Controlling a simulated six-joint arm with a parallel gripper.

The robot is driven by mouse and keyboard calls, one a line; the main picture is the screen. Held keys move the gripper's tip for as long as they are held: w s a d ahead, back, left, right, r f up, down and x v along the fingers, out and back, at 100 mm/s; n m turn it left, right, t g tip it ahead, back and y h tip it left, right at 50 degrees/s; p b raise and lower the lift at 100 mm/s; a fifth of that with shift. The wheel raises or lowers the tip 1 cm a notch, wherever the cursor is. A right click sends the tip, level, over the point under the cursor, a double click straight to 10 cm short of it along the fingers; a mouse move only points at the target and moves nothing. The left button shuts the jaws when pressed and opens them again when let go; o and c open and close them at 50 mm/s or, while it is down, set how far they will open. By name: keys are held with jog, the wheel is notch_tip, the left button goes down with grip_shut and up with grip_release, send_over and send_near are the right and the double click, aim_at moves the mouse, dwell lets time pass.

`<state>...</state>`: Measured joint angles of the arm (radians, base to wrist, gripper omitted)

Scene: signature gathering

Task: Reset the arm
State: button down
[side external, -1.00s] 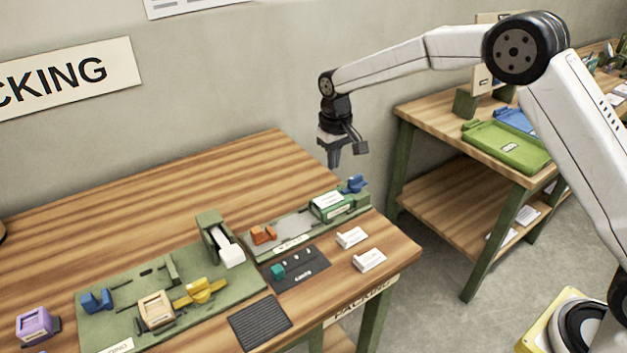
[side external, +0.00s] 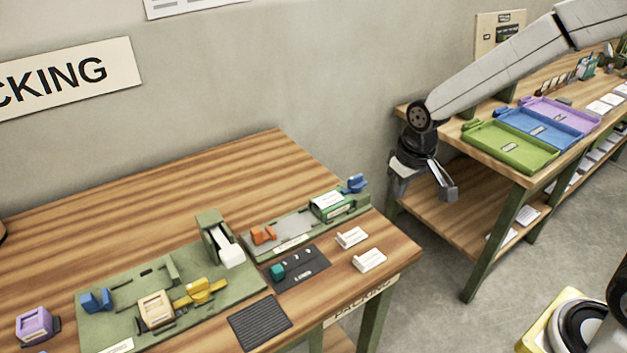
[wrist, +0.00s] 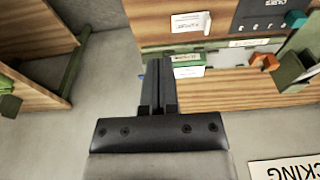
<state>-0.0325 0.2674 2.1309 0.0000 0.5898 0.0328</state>
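My gripper (side external: 398,192) hangs in the gap between the packing table (side external: 170,190) and the second table (side external: 510,172), at about the height of their tops. In the wrist view, its two dark fingers (wrist: 157,65) lie close together with nothing seen between them. It is apart from everything on the tables. In the wrist view, the green box with a white top (wrist: 188,68) shows just beyond the fingertips.
Green (side external: 510,148), blue (side external: 530,128) and purple (side external: 565,115) trays lie on the second table.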

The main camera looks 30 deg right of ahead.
jog(key=s+d+f, duration=0.1)
jog(key=s, duration=1)
jog(key=shift+d+f+t, duration=0.15)
jog(key=shift+f+t, duration=0.2)
jog(key=shift+t, duration=0.05)
dwell(0.7)
